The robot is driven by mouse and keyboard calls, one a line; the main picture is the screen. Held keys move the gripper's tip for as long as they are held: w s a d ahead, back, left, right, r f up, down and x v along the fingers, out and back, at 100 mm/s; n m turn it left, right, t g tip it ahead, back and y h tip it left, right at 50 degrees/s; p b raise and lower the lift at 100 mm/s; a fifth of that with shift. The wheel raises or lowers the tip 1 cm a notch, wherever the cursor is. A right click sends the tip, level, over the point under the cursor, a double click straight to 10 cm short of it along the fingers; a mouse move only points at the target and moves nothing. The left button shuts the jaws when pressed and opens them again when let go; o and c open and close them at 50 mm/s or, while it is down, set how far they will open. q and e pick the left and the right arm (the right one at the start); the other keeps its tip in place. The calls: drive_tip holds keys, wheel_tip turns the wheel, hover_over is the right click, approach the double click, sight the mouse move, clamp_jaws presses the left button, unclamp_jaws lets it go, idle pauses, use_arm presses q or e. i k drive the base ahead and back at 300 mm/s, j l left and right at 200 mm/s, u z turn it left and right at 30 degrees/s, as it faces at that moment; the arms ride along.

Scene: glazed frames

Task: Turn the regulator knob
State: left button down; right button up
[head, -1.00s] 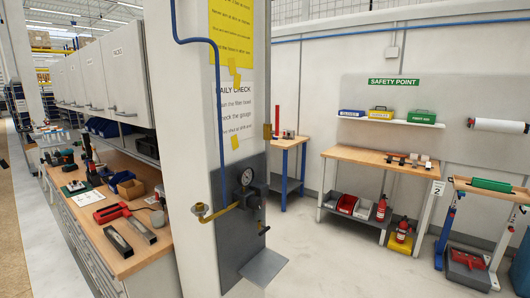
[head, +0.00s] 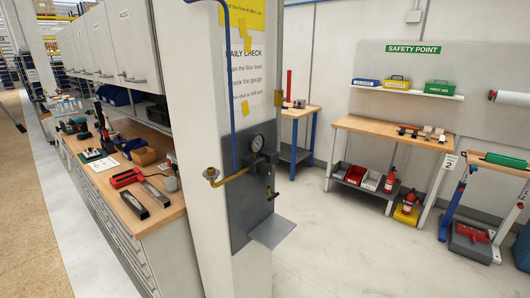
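The regulator (head: 263,163) is a small dark unit on a grey metal plate (head: 238,220), fixed to a pale column. Neither of my grippers is in view, and nothing touches the regulator.
A grey shelf (head: 272,231) juts out below the regulator. A blue pipe (head: 233,110) runs down the column (head: 195,130). A workbench (head: 125,215) with tools stands left. A wooden-topped table (head: 395,135) stands right at the back. The floor (head: 330,255) right of the column is clear.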

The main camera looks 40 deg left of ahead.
sight(264, 170)
drive_tip(key=j+u, duration=0.1)
drive_tip(key=j, duration=0.45)
drive_tip(key=j+u, duration=0.1)
drive_tip(key=j, duration=0.45)
drive_tip(key=j+u, duration=0.1)
drive_tip(key=j, duration=0.45)
drive_tip(key=j+u, duration=0.1)
drive_tip(key=j, duration=0.4)
drive_tip(key=j+u, duration=0.15)
drive_tip(key=j, duration=0.4)
drive_tip(key=i+j+u, duration=0.1)
drive_tip(key=j, duration=0.45)
drive_tip(key=i+j+u, duration=0.1)
drive_tip(key=j, duration=0.4)
drive_tip(key=i+j+u, duration=0.1)
drive_tip(key=j, duration=0.45)
drive_tip(key=k+l+z, duration=0.15)
drive_tip(key=l+z, duration=0.2)
drive_tip(key=l, duration=0.15)
drive_tip(key=l+z, duration=0.3)
drive_tip(key=l, duration=0.2)
drive_tip(key=l+z, duration=0.35)
drive_tip(key=l, duration=0.25)
